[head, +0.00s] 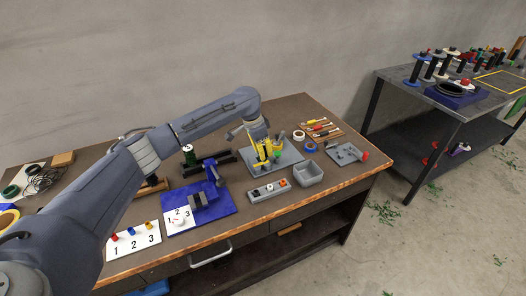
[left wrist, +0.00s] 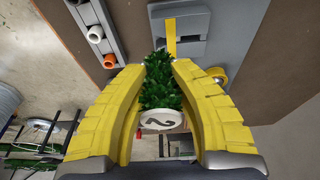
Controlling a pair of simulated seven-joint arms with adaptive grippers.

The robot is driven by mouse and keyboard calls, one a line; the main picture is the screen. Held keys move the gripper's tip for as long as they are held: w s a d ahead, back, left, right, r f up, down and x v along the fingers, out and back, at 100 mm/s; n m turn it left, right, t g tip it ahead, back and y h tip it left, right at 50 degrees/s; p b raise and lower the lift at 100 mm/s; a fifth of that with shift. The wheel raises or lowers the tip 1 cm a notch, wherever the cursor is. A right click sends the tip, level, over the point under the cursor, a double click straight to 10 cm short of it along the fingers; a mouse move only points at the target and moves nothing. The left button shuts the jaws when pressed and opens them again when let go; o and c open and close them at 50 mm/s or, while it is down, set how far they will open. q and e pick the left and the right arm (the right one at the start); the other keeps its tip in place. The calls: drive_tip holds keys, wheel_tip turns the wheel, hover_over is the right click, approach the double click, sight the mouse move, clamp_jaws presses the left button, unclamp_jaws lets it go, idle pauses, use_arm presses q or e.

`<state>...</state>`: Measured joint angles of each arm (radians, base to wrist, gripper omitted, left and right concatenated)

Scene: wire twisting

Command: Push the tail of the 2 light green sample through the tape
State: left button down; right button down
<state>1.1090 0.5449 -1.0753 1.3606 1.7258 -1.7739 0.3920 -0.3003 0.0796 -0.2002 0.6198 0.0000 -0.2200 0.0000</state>
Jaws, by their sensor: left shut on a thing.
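In the left wrist view, the sample is a bushy green bundle (left wrist: 160,82) with a white round end marked 2 (left wrist: 161,120). My left gripper (left wrist: 158,68) has its two yellow fingers on either side of it, shut on it. The far end of the bundle points at a yellow tape strip (left wrist: 171,38) on a grey fixture (left wrist: 192,48). I cannot tell whether the bundle touches the tape. In the head view, my left gripper (head: 267,152) is low over the grey fixture (head: 290,157), and its fingers hide the sample. My right gripper is not in view.
A grey socket block (head: 268,190) and a grey bin (head: 308,174) stand in front of the fixture. A blue-based device (head: 225,206) and a numbered card (head: 133,244) lie left.

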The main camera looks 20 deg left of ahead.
use_arm(q)
drive_tip(key=shift+f, duration=2)
idle(0.5)
drive_tip(key=shift+w+a+r, duration=0.1)
drive_tip(key=shift+w+a, duration=1.05)
drive_tip(key=shift+w, duration=0.15)
idle(0.6)
drive_tip(key=shift+s+d, duration=0.1)
idle(0.4)
drive_tip(key=shift+s+d, duration=0.75)
drive_tip(key=shift+s, duration=0.1)
drive_tip(key=shift+r, duration=0.1)
drive_tip(key=shift+r, duration=2.85)
